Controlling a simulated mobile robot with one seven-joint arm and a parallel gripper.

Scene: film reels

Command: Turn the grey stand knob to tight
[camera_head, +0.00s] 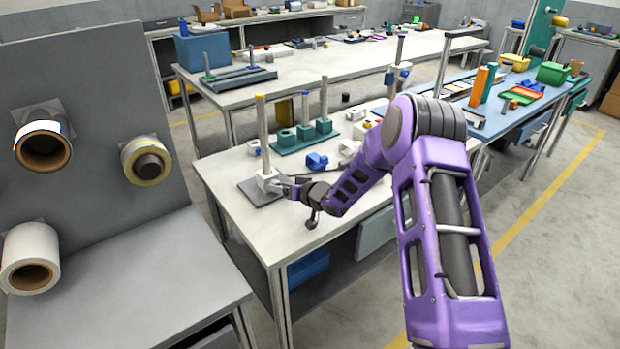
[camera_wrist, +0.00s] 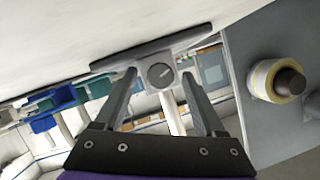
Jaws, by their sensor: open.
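The grey stand knob (camera_wrist: 160,75) is a round dial with a light pointer line, on the front of a white block in the wrist view. The block (camera_head: 267,180) is the foot of a stand with an upright post (camera_head: 262,130) on a dark grey base plate (camera_head: 252,190). My gripper (camera_wrist: 158,82) is open, with one finger on each side of the knob and block. I cannot tell whether the fingers touch it. In the head view my gripper (camera_head: 287,184) reaches the block from the right, and the knob is hidden there.
A teal rack (camera_head: 303,138) with posts and a blue clamp (camera_head: 316,160) stand near the stand on the white table (camera_head: 235,165). A grey panel with reels (camera_head: 42,146) stands at the left. The table front is mostly clear.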

